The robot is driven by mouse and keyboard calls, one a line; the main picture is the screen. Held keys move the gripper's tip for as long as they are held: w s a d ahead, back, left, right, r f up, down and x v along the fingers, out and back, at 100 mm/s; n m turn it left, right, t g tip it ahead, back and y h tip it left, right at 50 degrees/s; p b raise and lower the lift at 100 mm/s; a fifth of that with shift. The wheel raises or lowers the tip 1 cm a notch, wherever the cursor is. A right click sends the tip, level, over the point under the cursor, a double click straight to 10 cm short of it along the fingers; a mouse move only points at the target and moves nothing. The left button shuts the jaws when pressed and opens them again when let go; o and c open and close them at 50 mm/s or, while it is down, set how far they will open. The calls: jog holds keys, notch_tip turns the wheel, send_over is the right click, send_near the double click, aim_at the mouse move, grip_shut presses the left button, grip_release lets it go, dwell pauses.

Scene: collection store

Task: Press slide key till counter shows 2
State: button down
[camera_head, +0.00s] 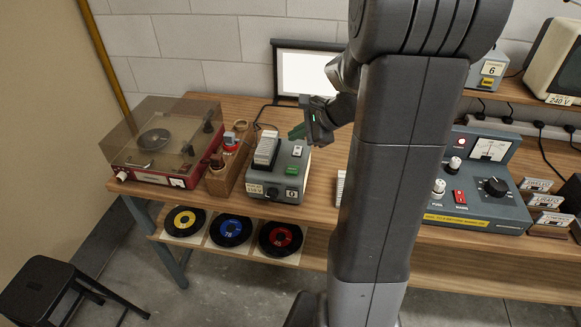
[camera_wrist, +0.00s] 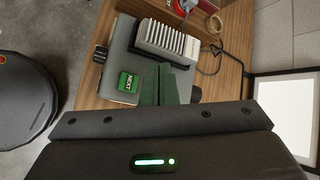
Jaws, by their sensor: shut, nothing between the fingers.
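The grey slide projector (camera_head: 247,183) stands on the wooden bench, left of my arm, with a ribbed pale slide tray (camera_head: 266,148) on top. Its green slide key (camera_head: 292,170) sits on the top near the front, and the small counter (camera_head: 291,194) on its front face reads 0. In the wrist view the green key (camera_wrist: 128,82) is marked NEXT. My gripper (camera_head: 297,132) is shut and empty, its green fingers above the rear right part of the projector. In the wrist view the fingertips (camera_wrist: 164,68) are right of the key, apart from it.
A record player (camera_head: 150,143) under a clear cover and a wooden tray with tape rolls (camera_head: 225,170) stand to the left. A white screen (camera_head: 306,72) is behind. A control panel (camera_head: 477,183) with knobs is at the right. A black stool (camera_head: 42,283) stands at the lower left.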

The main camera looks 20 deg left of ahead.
aim_at(296, 170)
jog(key=shift+f, duration=0.1)
notch_tip(296, 170, down, 9)
jog(key=b, duration=0.7)
dwell(1.9)
jog(key=shift+f+b, duration=0.25)
jog(key=shift+b, duration=0.2)
jog(key=shift+f+b, duration=0.35)
jog(key=shift+f, duration=0.1)
dwell(0.4)
jog(key=shift+r, duration=0.15)
jog(key=shift+r+p, duration=0.75)
jog(key=shift+p, duration=0.05)
jog(key=shift+r+p, duration=2.1)
jog(key=shift+r, duration=0.4)
